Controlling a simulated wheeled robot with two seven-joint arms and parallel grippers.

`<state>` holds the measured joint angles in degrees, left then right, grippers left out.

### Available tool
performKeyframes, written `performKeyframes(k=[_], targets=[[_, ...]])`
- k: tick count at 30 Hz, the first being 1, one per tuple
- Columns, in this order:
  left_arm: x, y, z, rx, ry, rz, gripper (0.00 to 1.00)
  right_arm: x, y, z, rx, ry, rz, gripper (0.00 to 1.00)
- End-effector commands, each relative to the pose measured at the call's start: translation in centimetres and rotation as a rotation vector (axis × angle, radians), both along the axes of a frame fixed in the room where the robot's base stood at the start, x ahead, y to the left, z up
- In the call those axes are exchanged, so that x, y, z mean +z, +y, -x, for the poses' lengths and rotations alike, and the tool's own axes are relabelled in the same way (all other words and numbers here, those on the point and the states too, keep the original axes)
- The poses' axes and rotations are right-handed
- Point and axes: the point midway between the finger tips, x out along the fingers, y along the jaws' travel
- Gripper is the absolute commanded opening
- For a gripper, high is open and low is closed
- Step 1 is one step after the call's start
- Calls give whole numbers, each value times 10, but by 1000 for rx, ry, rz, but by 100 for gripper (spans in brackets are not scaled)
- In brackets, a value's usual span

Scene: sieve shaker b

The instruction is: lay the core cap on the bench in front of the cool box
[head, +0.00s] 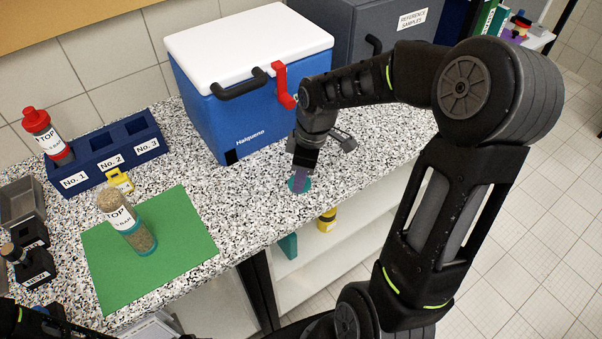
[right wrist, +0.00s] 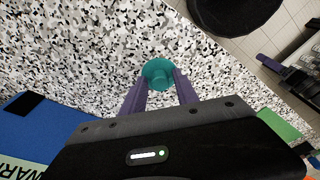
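The core cap (head: 291,185) is a small teal disc at the bench's front part, in front of the cool box (head: 208,113), which is blue with a white lid. It also shows in the right wrist view (right wrist: 157,70), with a raised round middle. My right gripper (head: 300,181) points down at the cap. Its purple fingers (right wrist: 160,84) are apart, one on each side of the cap; whether they press on it cannot be told. The cap looks at or very near the bench top.
A sand-filled tube (head: 137,237) with a teal lower end stands on a green mat (head: 182,241). A blue rack (head: 109,157) holds a red-topped tube (head: 45,135). A dark grey box (head: 352,30) stands right of the cool box. The bench's front edge is close to the cap.

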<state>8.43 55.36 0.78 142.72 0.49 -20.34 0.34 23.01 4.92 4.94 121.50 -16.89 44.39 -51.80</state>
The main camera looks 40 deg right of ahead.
Motion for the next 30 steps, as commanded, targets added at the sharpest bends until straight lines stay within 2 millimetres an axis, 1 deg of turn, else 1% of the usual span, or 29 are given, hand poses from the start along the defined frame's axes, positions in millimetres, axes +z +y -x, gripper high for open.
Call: performKeyframes(k=[1,2,9,12,14,17,20,27,30], targets=[[0,0,0,0,0,0,66,0,0,0,0,0,0,41],[0,0,0,0,0,0,66,0,0,0,0,0,0,43],[1,0,0,0,0,0,66,0,0,0,0,0,0,43],[4,0,0,1,1,-1,66,5,0,0,0,0,0,43],[2,0,0,1,1,-1,66,7,-1,0,0,-2,1,43],[1,0,0,1,1,-1,66,19,-2,0,0,-4,3,43],[-1,0,0,0,0,0,66,36,-4,3,-1,-6,1,43],[-5,0,-1,0,-3,2,66,86,-9,8,-1,-6,1,43],[-6,0,-1,0,-3,2,66,103,-11,10,1,-4,1,43]])
